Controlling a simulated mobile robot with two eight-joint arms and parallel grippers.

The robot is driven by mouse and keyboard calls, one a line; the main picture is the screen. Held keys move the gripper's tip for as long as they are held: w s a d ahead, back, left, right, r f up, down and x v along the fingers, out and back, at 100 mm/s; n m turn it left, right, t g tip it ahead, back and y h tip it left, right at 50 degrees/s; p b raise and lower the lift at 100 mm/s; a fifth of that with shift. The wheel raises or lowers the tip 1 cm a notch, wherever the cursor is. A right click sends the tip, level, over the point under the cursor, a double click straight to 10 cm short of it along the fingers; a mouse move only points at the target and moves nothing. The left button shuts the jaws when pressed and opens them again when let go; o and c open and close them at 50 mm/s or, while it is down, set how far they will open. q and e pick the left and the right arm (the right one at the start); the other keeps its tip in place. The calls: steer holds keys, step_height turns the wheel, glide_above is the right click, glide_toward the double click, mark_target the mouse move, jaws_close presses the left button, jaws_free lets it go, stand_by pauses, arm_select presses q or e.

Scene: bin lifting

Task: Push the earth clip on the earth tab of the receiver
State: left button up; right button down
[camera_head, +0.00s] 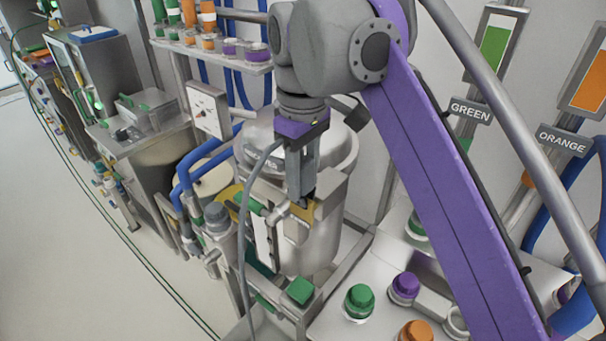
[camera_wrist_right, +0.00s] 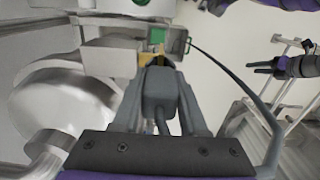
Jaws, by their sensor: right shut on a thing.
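My right gripper (camera_head: 301,190) points down beside the steel receiver (camera_head: 320,240). It is shut on the grey earth clip (camera_wrist_right: 160,92), seen between its fingers in the right wrist view. A grey cable (camera_head: 243,235) hangs from near the gripper in the head view. A brass-yellow piece, apparently the earth tab (camera_wrist_right: 147,59), shows just past the clip's front end; it also shows below the fingertips in the head view (camera_head: 302,212). I cannot tell whether clip and tab touch. My left gripper (camera_wrist_right: 262,68) appears at the right of the wrist view, apart from the receiver; its finger gap is unclear.
Green (camera_head: 360,300), purple (camera_head: 404,288) and orange (camera_head: 417,331) caps stand on the panel at front right. A green block (camera_head: 300,290) and pipework crowd the receiver's front. Blue hoses (camera_head: 195,165) run at left. The floor (camera_head: 90,250) at left is mostly open.

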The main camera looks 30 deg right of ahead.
arm_select(q)
steer(key=shift+s+f, duration=0.15)
steer(key=shift+f, duration=0.2)
arm_select(e)
steer(key=shift+f, duration=0.8)
stand_by(0.4)
steer(key=shift+c, duration=1.8)
jaws_free()
step_height(320, 180, up, 11)
steer(key=shift+w+f+p, duration=0.1)
steer(key=shift+p, duration=1.1)
arm_select(q)
steer(key=r, duration=0.1)
steer(key=w+r, duration=0.2)
steer(key=r, duration=0.1)
steer(key=shift+w, duration=0.1)
